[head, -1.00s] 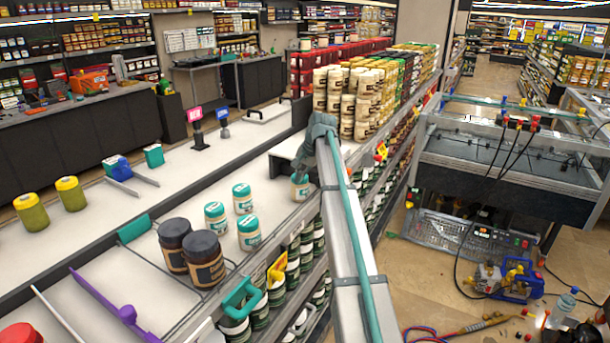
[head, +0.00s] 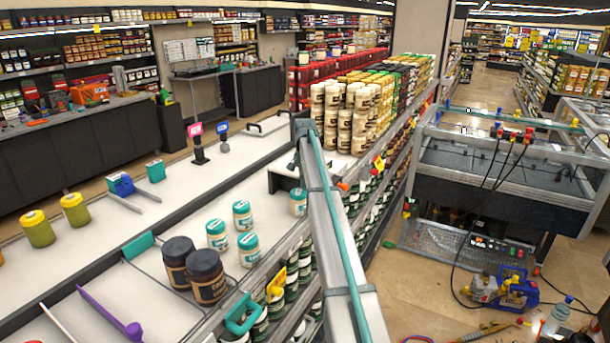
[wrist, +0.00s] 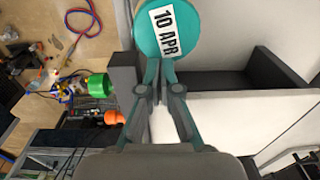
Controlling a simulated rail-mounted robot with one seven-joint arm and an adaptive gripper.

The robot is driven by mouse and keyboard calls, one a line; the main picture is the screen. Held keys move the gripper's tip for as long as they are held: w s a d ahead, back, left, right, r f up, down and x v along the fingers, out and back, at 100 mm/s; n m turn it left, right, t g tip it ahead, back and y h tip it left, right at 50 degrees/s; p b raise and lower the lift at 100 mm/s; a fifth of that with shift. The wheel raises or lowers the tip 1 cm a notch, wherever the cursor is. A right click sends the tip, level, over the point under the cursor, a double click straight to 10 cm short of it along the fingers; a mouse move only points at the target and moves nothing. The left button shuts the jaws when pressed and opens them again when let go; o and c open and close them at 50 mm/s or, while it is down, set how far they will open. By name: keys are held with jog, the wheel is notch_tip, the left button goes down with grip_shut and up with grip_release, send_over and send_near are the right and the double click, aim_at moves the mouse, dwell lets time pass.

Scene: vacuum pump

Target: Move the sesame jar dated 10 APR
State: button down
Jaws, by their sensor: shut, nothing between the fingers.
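The jar with the teal lid and the white label "10 APR" (wrist: 168,28) stands just beyond my fingertips in the wrist view. A teal-lidded jar beside my arm in the head view (head: 298,203) appears to be the same one; it is upright on the white counter. My gripper (wrist: 159,76) is shut and empty, its tips close to the lid's edge; I cannot tell whether they touch. In the head view the gripper is largely hidden by my arm. Three more teal-lidded jars (head: 242,214) (head: 217,236) (head: 249,250) stand to the left, dates unreadable.
Two dark-lidded jars (head: 206,277) stand at the front left of the counter. A dark-edged white raised stand (head: 284,178) is behind the jar by my arm. Stacked cream jars (head: 345,120) fill the shelf behind.

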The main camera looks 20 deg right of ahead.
aim_at(305, 191)
jog(key=f, duration=0.1)
jog(key=s+f, duration=0.1)
jog(key=f, duration=0.1)
jog(key=s+f, duration=0.1)
jog(key=shift+s+a+f, duration=0.1)
jog(key=shift+a+f, duration=0.2)
jog(key=c, duration=1.8)
grip_release()
jog(key=shift+a+f, duration=0.15)
jog(key=shift+f, duration=0.2)
jog(key=shift+a+f+g, duration=0.3)
jog(key=shift+a+f, duration=0.05)
jog(key=shift+f, duration=0.15)
grip_shut()
jog(key=s+a, duration=0.2)
jog(key=a, duration=0.2)
jog(key=s+a, duration=0.3)
jog(key=a, duration=0.1)
jog(key=s+a+r, duration=0.1)
jog(key=s+a, duration=0.2)
jog(key=shift+s+a, duration=0.2)
jog(key=shift+a, duration=0.2)
jog(key=shift+w, duration=0.1)
jog(key=shift+r, duration=0.15)
